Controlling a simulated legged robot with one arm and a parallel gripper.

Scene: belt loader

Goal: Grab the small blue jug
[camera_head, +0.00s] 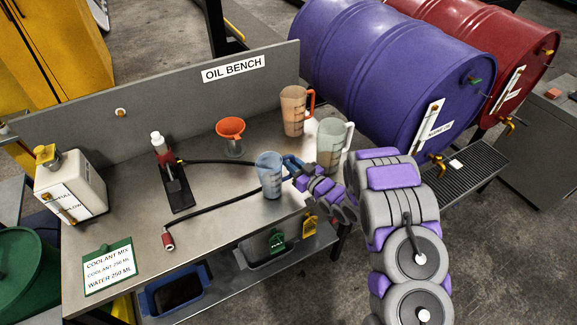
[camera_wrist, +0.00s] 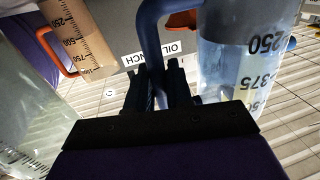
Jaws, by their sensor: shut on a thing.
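The small blue jug (camera_head: 269,177) stands upright on the oil bench near its front right edge in the head view. In the wrist view its clear, marked body (camera_wrist: 235,75) fills the right side, and its blue handle (camera_wrist: 150,45) rises at the middle. My gripper (camera_head: 292,170) reaches in from the right at the handle. In the wrist view the gripper (camera_wrist: 163,88) is shut on the handle, with a dark finger on each side of it. I cannot tell whether the jug's base is lifted off the bench.
A pale green jug (camera_head: 331,145) and an orange jug (camera_head: 294,110) stand close behind my gripper. An orange funnel (camera_head: 231,130), a hand pump (camera_head: 172,178) with black hoses and a white canister (camera_head: 70,185) are further left. A purple drum (camera_head: 390,70) lies behind right.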

